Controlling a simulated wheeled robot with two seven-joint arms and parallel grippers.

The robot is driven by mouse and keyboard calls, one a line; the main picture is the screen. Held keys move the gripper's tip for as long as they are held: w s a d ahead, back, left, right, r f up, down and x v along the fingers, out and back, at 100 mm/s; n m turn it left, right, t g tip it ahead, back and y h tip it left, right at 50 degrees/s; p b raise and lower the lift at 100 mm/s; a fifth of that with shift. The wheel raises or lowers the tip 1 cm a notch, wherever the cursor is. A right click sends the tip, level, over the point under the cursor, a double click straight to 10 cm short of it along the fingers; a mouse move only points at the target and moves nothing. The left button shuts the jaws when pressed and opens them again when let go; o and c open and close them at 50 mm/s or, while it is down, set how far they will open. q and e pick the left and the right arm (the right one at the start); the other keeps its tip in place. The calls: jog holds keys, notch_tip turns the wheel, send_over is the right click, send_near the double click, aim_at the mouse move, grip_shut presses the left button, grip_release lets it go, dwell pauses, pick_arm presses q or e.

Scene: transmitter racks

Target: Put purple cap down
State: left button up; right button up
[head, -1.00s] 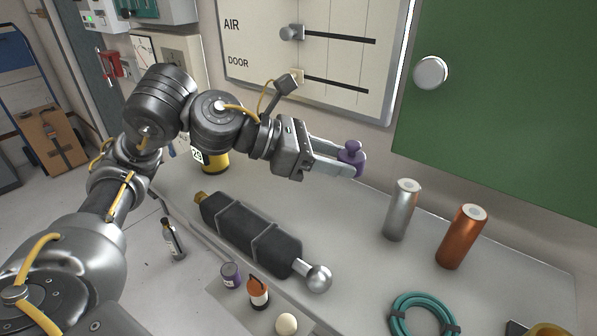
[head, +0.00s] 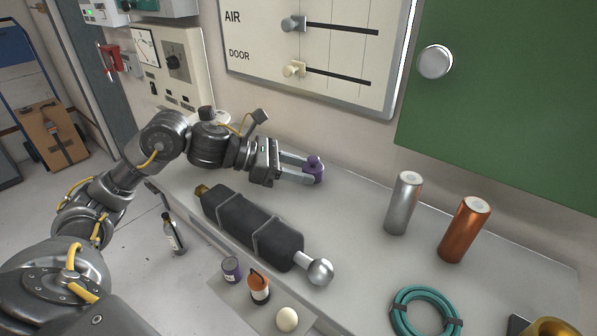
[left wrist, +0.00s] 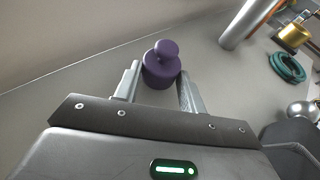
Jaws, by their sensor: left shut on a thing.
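The purple cap (head: 315,167) is a short cylinder with a round knob on top. It also shows in the left wrist view (left wrist: 159,72), between the two fingertips. My left gripper (head: 308,169) is shut on the cap. It holds the cap upright, low over the back part of the grey bench (head: 350,215). I cannot tell whether the cap touches the bench. My right gripper is not in view.
A black cylinder with a metal ball end (head: 250,228) lies in front of the gripper. A silver cylinder (head: 403,204) and a copper cylinder (head: 465,230) stand to the right. A teal cable coil (head: 426,312) lies near the front. The bench between cap and silver cylinder is clear.

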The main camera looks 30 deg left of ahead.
pick_arm(q)
jog(key=shift+f, duration=0.75)
jog(key=o, duration=0.7)
jog(key=shift+o, duration=1.3)
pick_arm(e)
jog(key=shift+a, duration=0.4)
